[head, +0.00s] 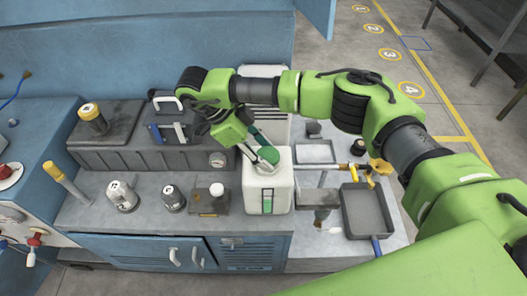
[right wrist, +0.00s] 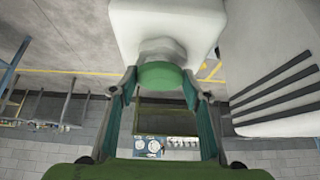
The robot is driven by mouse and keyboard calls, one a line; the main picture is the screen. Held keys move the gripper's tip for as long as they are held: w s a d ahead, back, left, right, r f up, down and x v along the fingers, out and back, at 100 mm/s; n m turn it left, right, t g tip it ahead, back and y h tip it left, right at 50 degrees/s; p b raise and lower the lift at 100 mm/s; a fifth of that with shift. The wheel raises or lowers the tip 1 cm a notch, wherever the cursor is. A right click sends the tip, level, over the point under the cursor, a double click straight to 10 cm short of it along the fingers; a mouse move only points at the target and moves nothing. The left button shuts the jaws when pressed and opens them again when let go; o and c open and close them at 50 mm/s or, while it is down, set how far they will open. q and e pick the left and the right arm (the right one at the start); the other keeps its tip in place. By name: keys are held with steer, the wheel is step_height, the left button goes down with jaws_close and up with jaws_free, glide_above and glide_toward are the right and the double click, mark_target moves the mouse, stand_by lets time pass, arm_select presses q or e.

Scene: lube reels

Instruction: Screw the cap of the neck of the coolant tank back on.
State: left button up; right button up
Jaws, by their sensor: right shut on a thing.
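The coolant tank (head: 279,184) is a white box-shaped tank with a green level strip on its front, standing on the grey bench. Its green cap (head: 267,156) is at the neck on top. My right gripper (head: 257,148) reaches in from above and is shut on the cap. In the right wrist view the green cap (right wrist: 164,75) sits between the two fingers of my right gripper (right wrist: 160,92), against the pale neck (right wrist: 160,48) of the white tank (right wrist: 165,20). Whether the thread is engaged cannot be told. My left gripper is not in view.

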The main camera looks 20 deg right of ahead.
steer(key=m+g+y, duration=0.1)
steer(key=m+g, duration=0.1)
steer(key=m, duration=0.1)
steer(key=shift+w+f+m, duration=0.1)
steer(key=shift+m, duration=0.3)
steer(key=shift+d+m+g+y, duration=0.1)
steer(key=shift+m+g+y, duration=0.45)
steer(key=shift+m, duration=0.65)
steer(key=o, duration=1.2)
steer(key=shift+o, duration=0.6)
steer(key=shift+o, duration=1.2)
